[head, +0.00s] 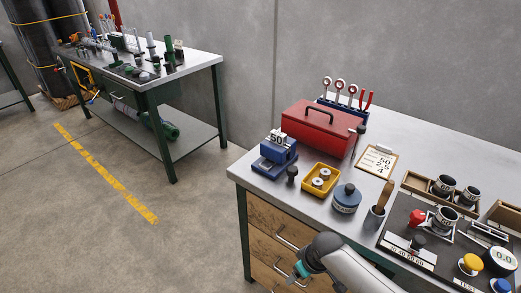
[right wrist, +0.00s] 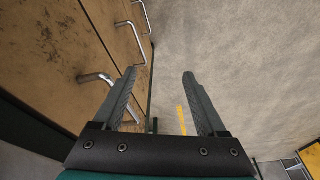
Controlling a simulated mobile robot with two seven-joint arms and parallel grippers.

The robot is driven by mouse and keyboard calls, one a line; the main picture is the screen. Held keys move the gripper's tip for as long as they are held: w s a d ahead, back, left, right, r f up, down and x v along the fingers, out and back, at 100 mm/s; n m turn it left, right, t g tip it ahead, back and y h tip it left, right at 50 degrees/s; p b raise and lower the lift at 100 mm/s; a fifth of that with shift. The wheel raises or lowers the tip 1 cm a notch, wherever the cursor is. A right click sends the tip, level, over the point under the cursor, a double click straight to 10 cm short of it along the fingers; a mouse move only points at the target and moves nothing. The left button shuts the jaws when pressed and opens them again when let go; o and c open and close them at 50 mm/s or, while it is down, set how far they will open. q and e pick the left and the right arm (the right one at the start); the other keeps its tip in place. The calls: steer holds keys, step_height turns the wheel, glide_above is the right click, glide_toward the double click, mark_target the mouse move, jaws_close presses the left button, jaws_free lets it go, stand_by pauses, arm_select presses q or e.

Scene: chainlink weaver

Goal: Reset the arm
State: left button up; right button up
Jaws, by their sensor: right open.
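My right arm (head: 345,262) reaches in from the bottom of the head view, in front of the workbench's near edge. Its gripper (right wrist: 160,73) shows in the right wrist view with two dark ridged fingers apart and nothing between them. Beyond the fingers are the bench's wooden drawer fronts (right wrist: 60,45) on the left and bare concrete floor (right wrist: 235,60) on the right. In the head view only a small teal and dark part of the hand shows, in front of the drawers (head: 265,235). My left gripper is in neither view.
Metal drawer handles (right wrist: 97,78) stick out. Open floor (head: 120,240) lies left.

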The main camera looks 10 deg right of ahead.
steer(key=s+d+f+m+h+b, duration=0.1)
steer(key=s+d+f+m+b, duration=0.1)
steer(key=s+f, duration=1.25)
steer(key=s+a+f, duration=0.1)
steer(key=s+f, duration=0.3)
steer(key=s, duration=0.6)
steer(key=s+a+f+g, duration=0.1)
steer(key=s+f, duration=0.3)
steer(key=s, duration=0.6)
steer(key=shift+s+f+g+b, duration=0.2)
steer(key=shift+s+g+b, duration=0.1)
steer(key=shift+b, duration=0.1)
